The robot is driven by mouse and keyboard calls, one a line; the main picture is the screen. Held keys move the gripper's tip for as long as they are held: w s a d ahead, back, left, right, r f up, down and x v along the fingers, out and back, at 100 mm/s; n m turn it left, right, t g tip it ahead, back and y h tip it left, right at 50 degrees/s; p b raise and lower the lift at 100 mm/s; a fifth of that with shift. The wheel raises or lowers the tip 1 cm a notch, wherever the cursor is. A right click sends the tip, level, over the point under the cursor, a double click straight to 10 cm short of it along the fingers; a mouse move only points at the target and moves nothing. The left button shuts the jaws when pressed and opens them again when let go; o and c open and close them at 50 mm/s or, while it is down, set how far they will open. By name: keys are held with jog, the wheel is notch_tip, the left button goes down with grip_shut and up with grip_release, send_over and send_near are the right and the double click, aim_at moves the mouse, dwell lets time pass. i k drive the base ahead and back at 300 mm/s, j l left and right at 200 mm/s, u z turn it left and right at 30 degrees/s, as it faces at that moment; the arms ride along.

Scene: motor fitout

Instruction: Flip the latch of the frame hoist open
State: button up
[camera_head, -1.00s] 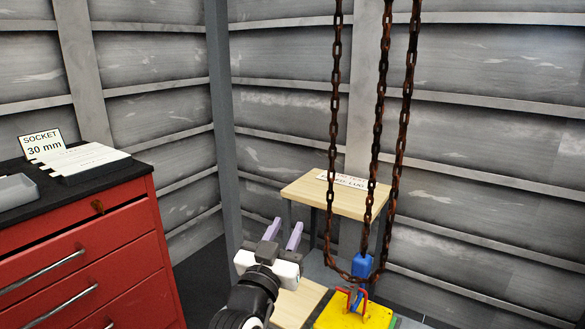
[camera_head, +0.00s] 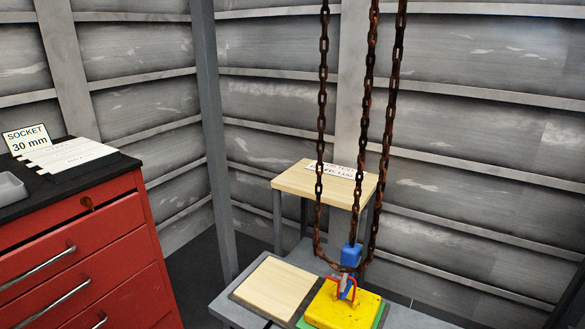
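The frame hoist shows as rusty chains (camera_head: 367,120) hanging from above, with a blue block (camera_head: 351,254) at the lower end. Below the block, a small grey hook-like part (camera_head: 345,286) meets a red handle or bail (camera_head: 331,290) on a yellow block (camera_head: 343,309). The latch is too small to make out, so I cannot tell whether it is open or shut. My gripper is out of view.
The yellow block sits on a green base (camera_head: 379,317) on a grey bench (camera_head: 231,308), beside a wooden board (camera_head: 276,286). A raised wooden stand (camera_head: 296,180) is behind. A red drawer cabinet (camera_head: 100,255) stands left.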

aim_at(344, 279)
jog(key=l, duration=1.7)
jog(key=i+u, duration=0.05)
